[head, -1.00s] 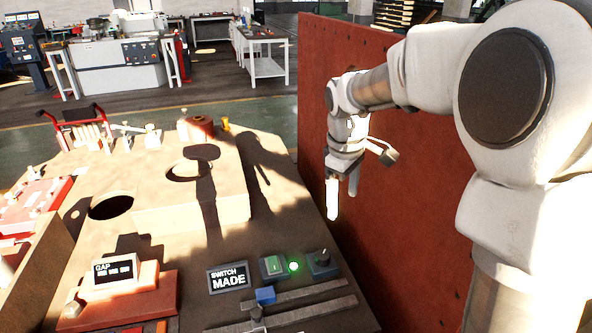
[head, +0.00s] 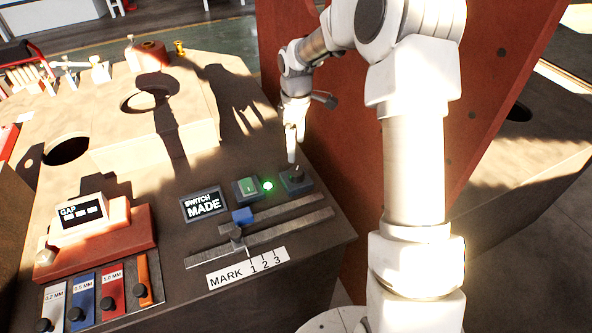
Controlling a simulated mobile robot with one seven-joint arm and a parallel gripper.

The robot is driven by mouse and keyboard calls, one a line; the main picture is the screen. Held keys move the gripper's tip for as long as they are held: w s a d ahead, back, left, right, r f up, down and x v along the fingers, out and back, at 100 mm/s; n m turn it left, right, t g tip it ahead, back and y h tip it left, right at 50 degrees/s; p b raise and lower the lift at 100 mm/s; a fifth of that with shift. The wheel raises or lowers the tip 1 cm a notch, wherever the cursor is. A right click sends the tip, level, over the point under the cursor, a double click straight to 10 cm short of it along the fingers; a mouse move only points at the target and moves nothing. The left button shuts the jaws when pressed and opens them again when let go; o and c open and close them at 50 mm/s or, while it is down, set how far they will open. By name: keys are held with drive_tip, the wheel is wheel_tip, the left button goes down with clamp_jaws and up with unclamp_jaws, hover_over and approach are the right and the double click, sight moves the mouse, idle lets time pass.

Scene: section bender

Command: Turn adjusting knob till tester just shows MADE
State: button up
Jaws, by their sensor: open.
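The tester display (head: 204,205) on the bench top reads SWITCH MADE. A black knob (head: 296,175) on a dark square base stands to its right, beyond a lit green lamp (head: 268,185); it looks like the adjusting knob. My gripper (head: 291,156) points down with its fingertips just above and slightly left of this knob. The fingers overlap in this view; they are open and hold nothing. I cannot tell whether a fingertip touches the knob.
A green switch (head: 246,188) sits left of the lamp. In front are a blue block (head: 242,216), metal rails (head: 262,237) and a MARK 1 2 3 label (head: 248,267). A GAP display (head: 82,212) and coloured gauges (head: 112,292) stand left. A red panel (head: 345,160) rises behind my arm.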

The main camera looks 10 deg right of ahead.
sight(296, 171)
wheel_tip(296, 171, down, 10)
drive_tip(key=shift+r+b, duration=0.15)
drive_tip(key=shift+b, duration=0.45)
drive_tip(key=shift+c, duration=0.3)
drive_tip(key=c, duration=1.3)
drive_tip(key=m, duration=0.4)
drive_tip(key=shift+m, duration=2.8)
